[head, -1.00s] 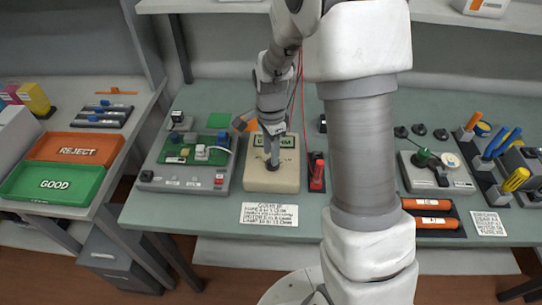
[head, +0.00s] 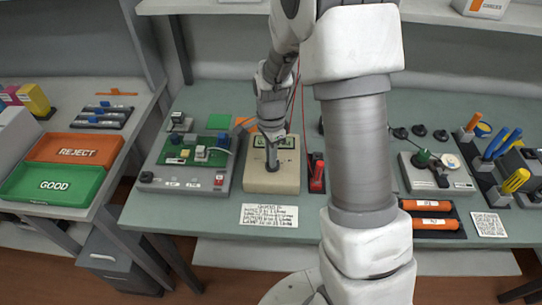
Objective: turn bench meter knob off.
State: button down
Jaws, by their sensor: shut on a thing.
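The bench meter (head: 272,182) is a beige box on the green bench, left of my arm. Its green display (head: 289,142) shows partly behind my gripper. My gripper (head: 272,163) points down at the meter's face and is shut on the knob, a dark part at the middle of the meter. The fingers cover most of the knob, so its pointer and setting cannot be read.
A grey test fixture with a green circuit board (head: 193,150) stands just left of the meter. A red probe (head: 317,176) stands close on the right. A printed card (head: 269,216) lies in front. Green GOOD (head: 55,185) and orange REJECT (head: 76,149) trays are on the left bench.

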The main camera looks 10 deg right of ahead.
jog(key=shift+n, duration=0.4)
jog(key=n+b, duration=0.1)
jog(key=n, duration=0.8)
jog(key=shift+s+d, duration=0.1)
jog(key=n, duration=0.3)
jog(key=shift+n, duration=0.4)
jog(key=n, duration=0.5)
jog(key=shift+d, duration=0.15)
jog(key=n+p, duration=0.1)
jog(key=n, duration=0.4)
jog(key=shift+d, duration=0.1)
jog(key=shift+n, duration=0.3)
jog(key=c, duration=0.9)
grip_release()
